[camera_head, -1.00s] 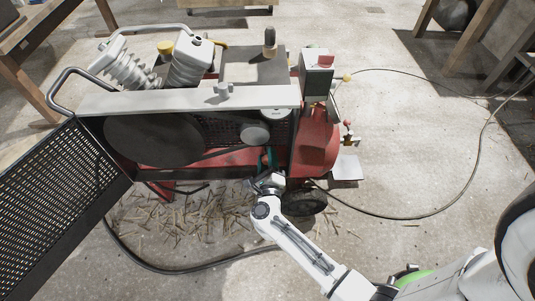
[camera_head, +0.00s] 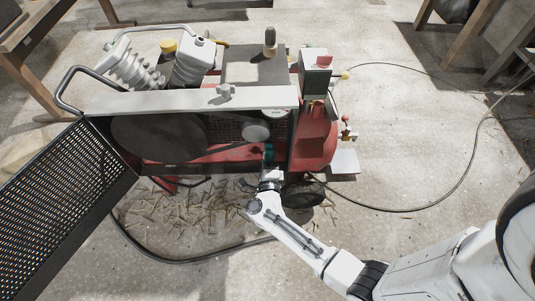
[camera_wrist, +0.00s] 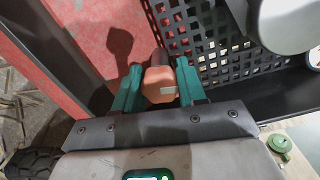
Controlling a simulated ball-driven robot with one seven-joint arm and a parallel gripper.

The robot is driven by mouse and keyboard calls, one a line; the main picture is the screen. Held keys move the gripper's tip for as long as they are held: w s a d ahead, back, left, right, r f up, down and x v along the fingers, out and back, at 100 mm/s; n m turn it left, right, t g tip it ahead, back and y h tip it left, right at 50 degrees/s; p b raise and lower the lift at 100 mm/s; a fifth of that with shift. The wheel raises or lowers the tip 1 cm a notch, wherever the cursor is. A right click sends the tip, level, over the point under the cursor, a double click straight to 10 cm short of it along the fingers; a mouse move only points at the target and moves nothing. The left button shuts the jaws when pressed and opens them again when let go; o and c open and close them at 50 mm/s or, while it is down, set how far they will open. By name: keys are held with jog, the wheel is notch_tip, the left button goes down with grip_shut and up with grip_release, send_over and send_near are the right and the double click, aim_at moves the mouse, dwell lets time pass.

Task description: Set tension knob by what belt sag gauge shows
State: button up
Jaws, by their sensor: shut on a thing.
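My gripper (camera_wrist: 157,90) has its two teal fingers shut on an orange knob (camera_wrist: 160,84) in the wrist view. The knob is blocky, has a pale patch on its face and sits on a dark shaft in front of the red panel and black mesh. In the head view my gripper (camera_head: 268,154) reaches into the lower right of the compressor's open belt housing, and the knob is hidden there. A pale round dial (camera_head: 275,112), perhaps the sag gauge, shows edge-on under the top plate; I cannot read it. The large dark wheel (camera_head: 160,136) and small grey pulley (camera_head: 256,132) are left of it.
The perforated guard door (camera_head: 65,195) hangs open at the left. A black wheel (camera_head: 303,191) stands right beside my wrist. Wood scraps and a hose (camera_head: 190,260) lie on the floor. The grey pulley (camera_wrist: 285,22) is close to my gripper at upper right.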

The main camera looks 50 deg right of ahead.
jog(key=shift+w+a, duration=0.15)
jog(key=shift+w, duration=0.05)
jog(key=o, duration=1)
jog(key=shift+s, duration=0.1)
jog(key=shift+o, duration=0.2)
jog(key=p+v, duration=0.1)
jog(key=v, duration=0.9)
jog(key=shift+s+a+p, duration=0.25)
jog(key=shift+p, duration=0.15)
